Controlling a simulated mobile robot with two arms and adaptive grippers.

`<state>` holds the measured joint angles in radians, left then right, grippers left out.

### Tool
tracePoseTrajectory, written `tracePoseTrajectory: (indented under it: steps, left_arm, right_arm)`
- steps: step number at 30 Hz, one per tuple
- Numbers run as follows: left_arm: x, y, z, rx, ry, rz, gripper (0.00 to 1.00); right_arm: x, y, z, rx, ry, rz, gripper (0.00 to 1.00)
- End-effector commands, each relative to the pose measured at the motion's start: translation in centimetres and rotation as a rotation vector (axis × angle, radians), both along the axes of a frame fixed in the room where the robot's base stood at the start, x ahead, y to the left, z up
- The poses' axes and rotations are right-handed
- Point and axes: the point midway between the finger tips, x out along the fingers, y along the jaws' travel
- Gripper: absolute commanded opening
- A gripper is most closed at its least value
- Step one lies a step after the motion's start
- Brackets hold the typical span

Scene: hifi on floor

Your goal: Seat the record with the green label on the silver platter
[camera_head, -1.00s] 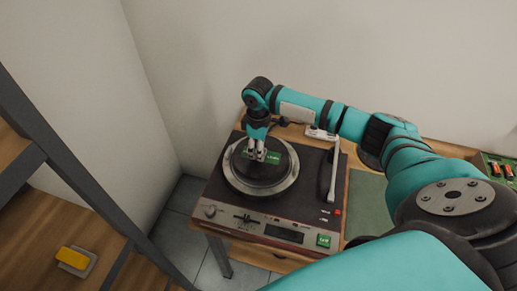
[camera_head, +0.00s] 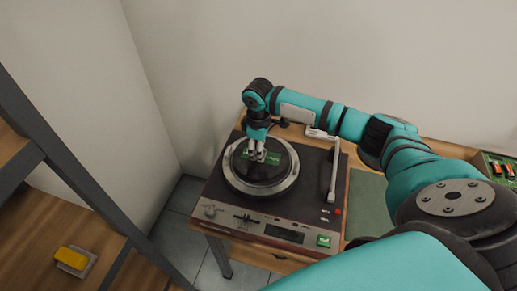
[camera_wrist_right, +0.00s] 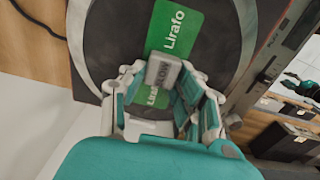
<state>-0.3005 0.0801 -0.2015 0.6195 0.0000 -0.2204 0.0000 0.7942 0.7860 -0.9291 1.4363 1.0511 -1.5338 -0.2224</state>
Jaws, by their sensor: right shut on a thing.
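The record (camera_head: 262,178) is a black disc with a green label (camera_head: 279,160), and it lies over the silver platter (camera_head: 262,194) of the turntable. The platter's shiny rim shows around it. My right gripper (camera_head: 257,153) points down at the record's middle. In the right wrist view, the gripper (camera_wrist_right: 160,85) is shut on a grey lettered block (camera_wrist_right: 163,72) at the record's middle, with green label parts (camera_wrist_right: 178,30) on both sides. I cannot tell whether the record rests fully on the platter; the spindle is hidden. My left gripper is not in view.
The tonearm (camera_head: 333,180) stands just right of the platter. A green mat (camera_head: 367,205) lies right of the turntable, and a green tray (camera_head: 497,168) with red items is at the far right. A yellow block (camera_head: 72,258) sits on the wooden shelf at lower left.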

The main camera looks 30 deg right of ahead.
Motion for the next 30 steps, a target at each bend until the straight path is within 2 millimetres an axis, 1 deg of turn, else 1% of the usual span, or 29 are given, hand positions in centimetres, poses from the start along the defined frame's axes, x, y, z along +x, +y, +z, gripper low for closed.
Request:
tracePoseTrajectory:
  steps: [19, 30]
  left_arm:
    - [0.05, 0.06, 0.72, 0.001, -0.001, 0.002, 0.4]
    - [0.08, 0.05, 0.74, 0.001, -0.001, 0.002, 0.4]
  right_arm:
    - [-0.04, 0.0, -0.11, 0.0, 0.0, 0.0, 0.0]
    - [-0.04, 0.0, -0.17, 0.0, 0.0, 0.0, 0.0]
